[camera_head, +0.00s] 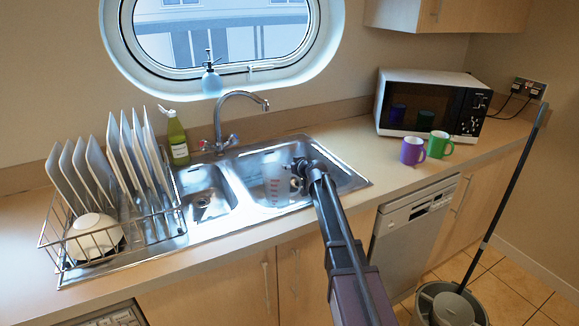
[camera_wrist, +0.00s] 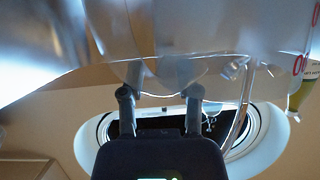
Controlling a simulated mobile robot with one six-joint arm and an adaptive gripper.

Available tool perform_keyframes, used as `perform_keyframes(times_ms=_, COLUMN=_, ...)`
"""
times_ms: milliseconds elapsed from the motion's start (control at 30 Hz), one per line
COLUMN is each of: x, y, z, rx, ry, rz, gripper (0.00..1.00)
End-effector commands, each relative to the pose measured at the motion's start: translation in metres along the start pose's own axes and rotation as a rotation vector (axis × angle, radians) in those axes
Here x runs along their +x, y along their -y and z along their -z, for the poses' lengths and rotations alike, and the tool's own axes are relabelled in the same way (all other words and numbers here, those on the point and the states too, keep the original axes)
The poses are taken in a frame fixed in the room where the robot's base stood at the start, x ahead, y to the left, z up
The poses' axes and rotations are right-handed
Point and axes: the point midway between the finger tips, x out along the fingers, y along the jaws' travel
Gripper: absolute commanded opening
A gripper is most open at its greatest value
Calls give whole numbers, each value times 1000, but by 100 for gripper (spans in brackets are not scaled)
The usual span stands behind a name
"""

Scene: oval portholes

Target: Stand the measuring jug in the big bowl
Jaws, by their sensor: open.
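The measuring jug (camera_head: 272,181), clear with red markings, is upright within the outline of the big bowl (camera_head: 328,178), the larger right-hand basin of the sink. I cannot tell for sure whether its base touches the bowl's floor. My gripper (camera_head: 298,172) is just right of the jug, and its wrist hides part of the bowl. In the wrist view, my gripper (camera_wrist: 159,94) has its two fingers apart, close to the clear jug (camera_wrist: 225,35), whose red marks show at the right edge. Whether the fingers touch it is unclear.
A smaller basin (camera_head: 207,192) and a dish rack (camera_head: 85,255) with plates and a white bowl lie left. The tap (camera_head: 240,98) arches behind the sink. Purple (camera_head: 412,151) and green (camera_head: 438,145) mugs stand right, before the microwave (camera_head: 430,105). A green bottle (camera_head: 177,140) stands behind.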

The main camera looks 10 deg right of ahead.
Motion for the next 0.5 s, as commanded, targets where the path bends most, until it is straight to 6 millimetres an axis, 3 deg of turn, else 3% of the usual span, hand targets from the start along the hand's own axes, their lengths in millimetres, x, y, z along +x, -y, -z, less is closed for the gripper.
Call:
perform_keyframes(times_ms=300, x=-45, y=1, z=1, rx=0, ry=1, rz=-1, gripper=43)
perform_keyframes(times_ms=500, x=-63, y=1, z=1, rx=1, ry=0, rz=0, gripper=43)
